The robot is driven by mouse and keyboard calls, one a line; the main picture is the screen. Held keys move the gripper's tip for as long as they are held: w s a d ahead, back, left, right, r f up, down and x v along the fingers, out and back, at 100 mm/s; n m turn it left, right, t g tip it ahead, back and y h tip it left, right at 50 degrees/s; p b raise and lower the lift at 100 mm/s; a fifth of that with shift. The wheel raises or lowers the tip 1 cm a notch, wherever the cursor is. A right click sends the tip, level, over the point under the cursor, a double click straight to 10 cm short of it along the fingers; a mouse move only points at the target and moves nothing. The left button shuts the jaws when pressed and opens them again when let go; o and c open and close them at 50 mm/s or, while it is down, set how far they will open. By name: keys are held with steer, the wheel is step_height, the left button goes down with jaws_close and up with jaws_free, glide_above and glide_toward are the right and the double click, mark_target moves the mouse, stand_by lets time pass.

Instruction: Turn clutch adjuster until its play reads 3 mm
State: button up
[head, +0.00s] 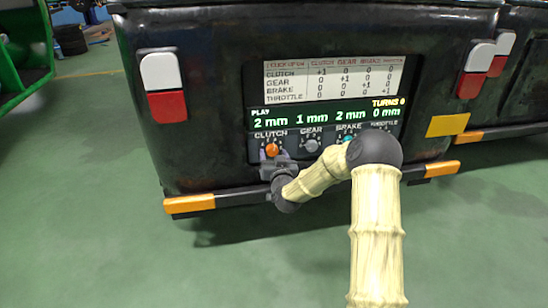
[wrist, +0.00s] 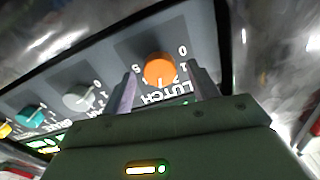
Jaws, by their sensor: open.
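The orange clutch adjuster knob (head: 272,149) sits at the left of a row of knobs on the panel at the rickshaw's back. The green display (head: 322,115) reads play 2 mm for clutch, 1 mm for gear, 2 mm for brake and 0 mm for throttle, with turns 0. My gripper (head: 272,157) is at the clutch knob. In the wrist view, the orange knob (wrist: 159,69) stands between the two open fingers of my gripper (wrist: 163,88), with a gap visible on each side. My arm hides the throttle knob in the head view.
The grey gear knob (head: 311,145) is just right of the clutch knob, and the teal brake knob (wrist: 32,113) lies beyond it. A white chart (head: 333,79) is above the display. The dark bumper with orange ends (head: 189,204) runs below the panel. Green floor is clear in front.

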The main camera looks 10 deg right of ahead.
steer(key=c, duration=1)
steer(key=m+p, duration=0.2)
steer(key=m, duration=0.2)
steer(key=shift+r, duration=0.1)
steer(key=shift+m+p, duration=0.75)
steer(key=shift+m, duration=1.05)
steer(key=o, duration=1)
